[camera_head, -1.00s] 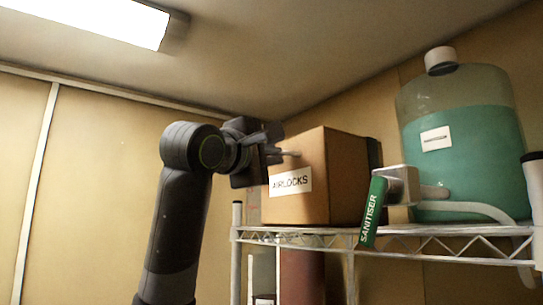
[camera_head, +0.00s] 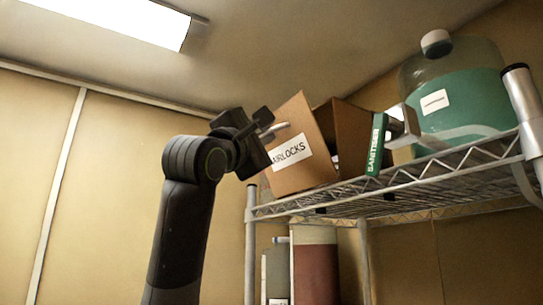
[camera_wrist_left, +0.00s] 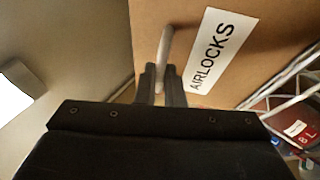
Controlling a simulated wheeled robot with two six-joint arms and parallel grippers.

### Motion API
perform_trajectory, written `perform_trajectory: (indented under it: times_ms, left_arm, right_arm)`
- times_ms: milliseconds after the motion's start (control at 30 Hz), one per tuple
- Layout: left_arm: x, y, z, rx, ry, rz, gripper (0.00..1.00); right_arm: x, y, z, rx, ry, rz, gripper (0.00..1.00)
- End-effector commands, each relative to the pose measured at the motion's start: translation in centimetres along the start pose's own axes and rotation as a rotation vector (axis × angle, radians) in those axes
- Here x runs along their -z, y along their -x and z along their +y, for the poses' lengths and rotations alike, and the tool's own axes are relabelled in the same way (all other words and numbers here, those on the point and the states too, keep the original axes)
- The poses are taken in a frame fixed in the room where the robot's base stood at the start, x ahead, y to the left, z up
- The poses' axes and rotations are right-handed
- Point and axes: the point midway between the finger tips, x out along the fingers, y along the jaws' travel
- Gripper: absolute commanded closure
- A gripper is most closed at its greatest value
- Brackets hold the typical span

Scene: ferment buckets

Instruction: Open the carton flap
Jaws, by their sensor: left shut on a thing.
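The brown carton (camera_head: 352,128) stands on the wire shelf. Its front flap (camera_head: 296,108) carries a white AIRLOCKS label (camera_head: 292,151) and stands swung out at an angle, with a dark gap between it and the carton body. My left gripper (camera_head: 272,130) is at the flap's outer face, shut on its pale handle (camera_head: 283,127). In the left wrist view, the fingers (camera_wrist_left: 161,84) close on the handle (camera_wrist_left: 166,48) beside the label (camera_wrist_left: 222,50). The carton's inside is mostly hidden. My right gripper is not in view.
Containers (camera_head: 316,262) stand below. The left side is clear.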

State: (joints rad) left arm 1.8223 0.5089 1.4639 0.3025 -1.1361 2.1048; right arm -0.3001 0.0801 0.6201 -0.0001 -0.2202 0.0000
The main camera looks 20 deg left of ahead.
Motion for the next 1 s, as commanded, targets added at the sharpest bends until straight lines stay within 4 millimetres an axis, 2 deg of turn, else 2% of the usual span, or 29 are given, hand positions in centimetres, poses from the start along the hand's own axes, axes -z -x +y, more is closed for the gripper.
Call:
perform_trajectory:
  times_ms: [33,467,800,1000]
  left_arm:
    - [0.4,1.0,-1.0,-0.03,0.013,0.0,1.0]
    - [1.8,4.4,-2.5,-0.312,0.13,-0.002,1.0]
    - [3.0,7.2,-4.8,-0.309,0.131,-0.001,1.0]
    - [3.5,8.2,-6.4,-0.306,0.131,-0.001,1.0]
  right_arm:
    - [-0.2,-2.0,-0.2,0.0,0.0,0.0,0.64]
    - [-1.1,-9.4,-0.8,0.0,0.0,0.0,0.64]
    - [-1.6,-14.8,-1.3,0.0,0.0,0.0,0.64]
    - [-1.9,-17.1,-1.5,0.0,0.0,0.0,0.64]
